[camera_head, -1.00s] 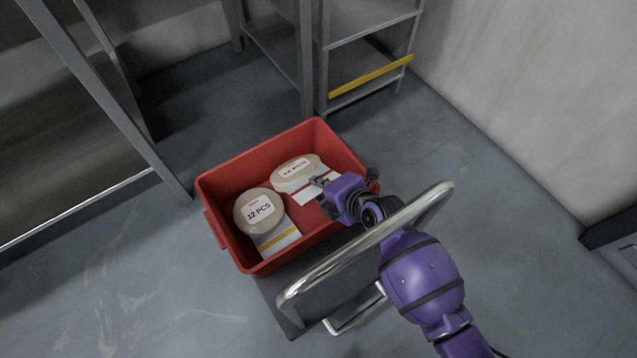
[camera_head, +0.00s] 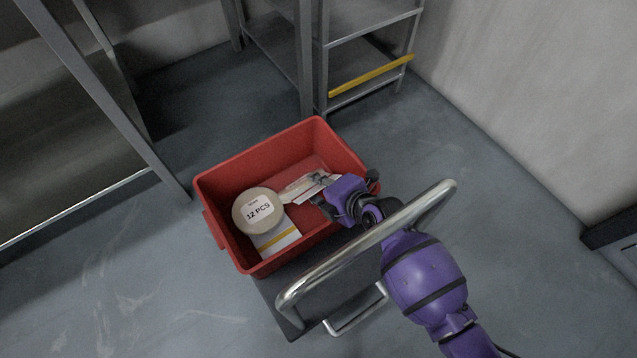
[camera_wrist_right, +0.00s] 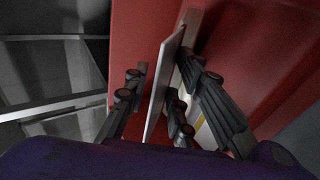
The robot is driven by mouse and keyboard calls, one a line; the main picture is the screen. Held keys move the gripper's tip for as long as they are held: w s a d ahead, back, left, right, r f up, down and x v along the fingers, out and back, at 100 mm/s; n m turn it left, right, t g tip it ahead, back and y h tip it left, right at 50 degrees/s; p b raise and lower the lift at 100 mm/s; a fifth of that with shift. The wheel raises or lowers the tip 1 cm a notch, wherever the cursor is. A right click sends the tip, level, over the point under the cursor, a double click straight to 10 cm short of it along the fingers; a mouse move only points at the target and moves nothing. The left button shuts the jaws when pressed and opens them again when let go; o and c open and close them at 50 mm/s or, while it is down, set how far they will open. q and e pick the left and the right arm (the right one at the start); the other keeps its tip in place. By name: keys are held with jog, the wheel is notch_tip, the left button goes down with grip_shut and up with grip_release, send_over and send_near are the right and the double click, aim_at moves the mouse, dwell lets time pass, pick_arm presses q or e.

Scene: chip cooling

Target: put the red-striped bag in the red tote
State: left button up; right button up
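The red-striped bag (camera_head: 302,187) is inside the red tote (camera_head: 258,159), tilted and seen nearly edge-on in the head view, to the right of the round 12 PCS pack. In the right wrist view a thin pale panel, apparently this bag (camera_wrist_right: 165,75), stands between the fingers with a gap on the left side. My right gripper (camera_head: 324,194) reaches over the tote's right wall. It is open, its fingers (camera_wrist_right: 160,100) spread apart around the panel. Its fingertips partly hide the bag. My left gripper is not in view.
A yellow-striped bag with a round 12 PCS pack (camera_head: 258,211) lies in the tote's left part. A cart with a metal handle (camera_head: 370,245) is under my right arm. Metal shelving (camera_head: 125,120) stands at left, another rack (camera_head: 372,28) behind. The floor at left is clear.

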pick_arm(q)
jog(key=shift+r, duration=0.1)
pick_arm(e)
jog(key=shift+r, duration=0.15)
